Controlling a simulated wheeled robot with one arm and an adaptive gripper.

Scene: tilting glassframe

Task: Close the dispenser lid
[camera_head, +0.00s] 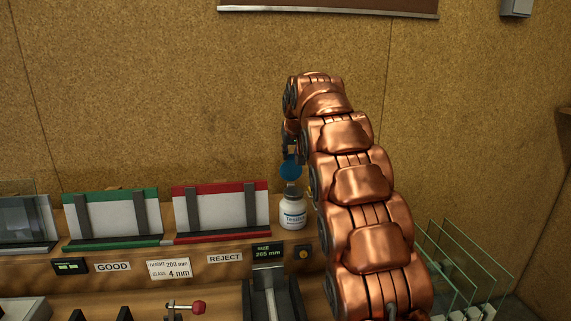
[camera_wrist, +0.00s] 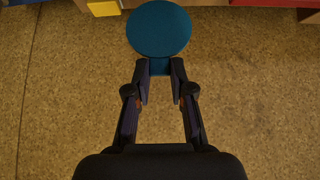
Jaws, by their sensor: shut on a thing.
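A white dispenser bottle (camera_head: 292,212) with a dark-printed label stands upright on the wooden bench ledge, with a greyish neck on top. A round blue lid (camera_head: 290,170) shows just above the neck in the head view. In the wrist view the lid (camera_wrist: 159,29) is a flat blue disc with a short tab at its near edge. My gripper (camera_wrist: 160,73) is shut on that tab. In the head view my gripper (camera_head: 289,148) is small and partly hidden by my arm. I cannot tell whether the lid touches the bottle.
A red-edged panel (camera_head: 221,212) and a green-edged panel (camera_head: 110,217) stand left of the bottle. A red-knobbed lever (camera_head: 198,307) is lower left. Glass sheets (camera_head: 470,262) stand upright at the right. The cork-coloured wall (camera_head: 180,90) is behind.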

